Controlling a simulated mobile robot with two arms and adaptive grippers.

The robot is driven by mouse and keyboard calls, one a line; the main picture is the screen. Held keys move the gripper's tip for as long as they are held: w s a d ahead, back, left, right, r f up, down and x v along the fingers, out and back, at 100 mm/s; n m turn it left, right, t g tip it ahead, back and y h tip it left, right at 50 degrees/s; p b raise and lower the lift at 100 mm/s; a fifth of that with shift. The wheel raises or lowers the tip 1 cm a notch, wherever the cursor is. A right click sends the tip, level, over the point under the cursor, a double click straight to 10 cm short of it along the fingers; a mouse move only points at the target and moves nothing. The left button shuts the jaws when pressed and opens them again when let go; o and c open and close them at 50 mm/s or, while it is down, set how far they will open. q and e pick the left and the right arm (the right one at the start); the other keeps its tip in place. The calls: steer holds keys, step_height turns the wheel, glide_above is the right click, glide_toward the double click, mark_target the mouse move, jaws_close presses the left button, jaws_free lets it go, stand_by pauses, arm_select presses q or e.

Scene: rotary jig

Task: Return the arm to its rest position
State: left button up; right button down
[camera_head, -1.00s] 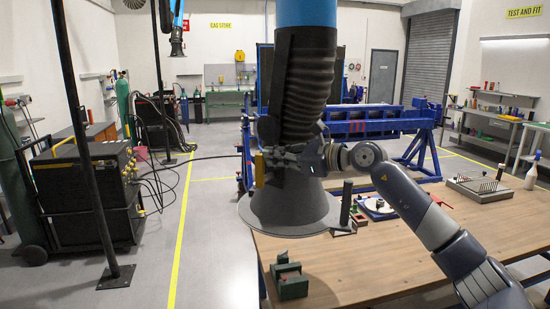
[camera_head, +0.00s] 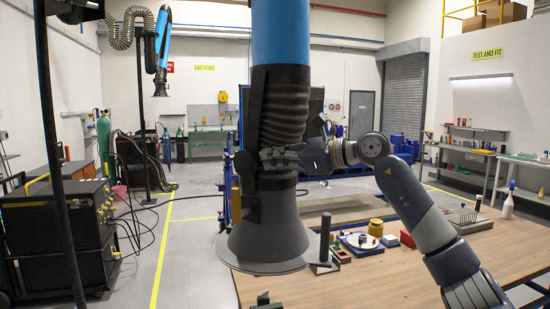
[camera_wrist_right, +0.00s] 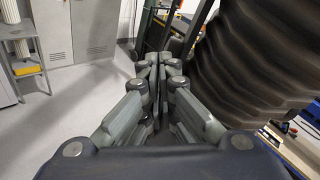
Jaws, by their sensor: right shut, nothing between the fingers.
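My right arm comes in from the right in the head view. Its gripper (camera_head: 274,158) is shut and empty, level with the neck of a large fume hood (camera_head: 268,232). The hood has a blue tube, a black corrugated hose and a wide grey cone. In the right wrist view my gripper (camera_wrist_right: 158,62) has its fingers together with nothing between them. The corrugated hose (camera_wrist_right: 255,60) stands close on its right; I cannot tell whether they touch. My left gripper is not in view.
The wooden bench (camera_head: 390,278) lies below my right arm. A dark post (camera_head: 58,200) and a welding machine (camera_head: 60,235) stand left.

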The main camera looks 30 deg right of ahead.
steer(key=shift+s+d+r, duration=0.25)
steer(key=shift+d+r, duration=0.05)
steer(key=shift+r, duration=0.3)
steer(key=shift+s, duration=0.1)
